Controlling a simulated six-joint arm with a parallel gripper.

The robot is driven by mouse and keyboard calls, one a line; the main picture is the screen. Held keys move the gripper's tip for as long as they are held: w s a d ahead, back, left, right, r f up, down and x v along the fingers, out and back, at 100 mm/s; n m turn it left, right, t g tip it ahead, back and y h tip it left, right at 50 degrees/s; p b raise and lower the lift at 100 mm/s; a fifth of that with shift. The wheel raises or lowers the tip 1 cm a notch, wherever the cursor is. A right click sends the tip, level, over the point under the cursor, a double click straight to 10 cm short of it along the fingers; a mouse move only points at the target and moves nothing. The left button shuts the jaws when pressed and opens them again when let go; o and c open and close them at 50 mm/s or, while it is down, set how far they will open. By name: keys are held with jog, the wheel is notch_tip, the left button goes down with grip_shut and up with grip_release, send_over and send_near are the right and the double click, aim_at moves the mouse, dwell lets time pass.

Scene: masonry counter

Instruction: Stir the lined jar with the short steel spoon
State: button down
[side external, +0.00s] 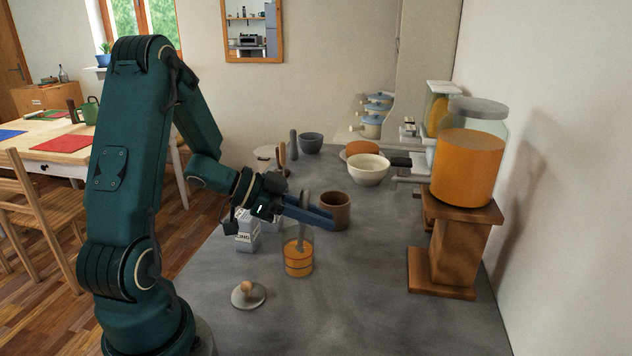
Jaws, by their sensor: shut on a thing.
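The lined jar (298,262) stands on the grey counter in front of my gripper. It is clear, with orange contents and thin lines around it. The short steel spoon (304,238) stands roughly upright in the jar. Its handle shows above and below my fingers, and its lower end is hidden in the contents. My gripper (318,213) is above the jar, its blue fingers reaching to the right, shut on the spoon handle.
A lid with a wooden knob (248,294) lies at the front left. A brown cup (340,208) stands just behind my fingertips. Cartons (246,236) stand left of the jar. A cream bowl (367,172) and an orange-filled dispenser (466,170) are farther right.

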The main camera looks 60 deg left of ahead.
notch_tip(320, 180, up, 9)
jog(key=shift+w+d, duration=0.3)
jog(key=shift+d, duration=0.1)
dwell(0.5)
dwell(0.5)
notch_tip(320, 180, up, 4)
jog(key=shift+f, duration=0.1)
dwell(0.4)
dwell(0.3)
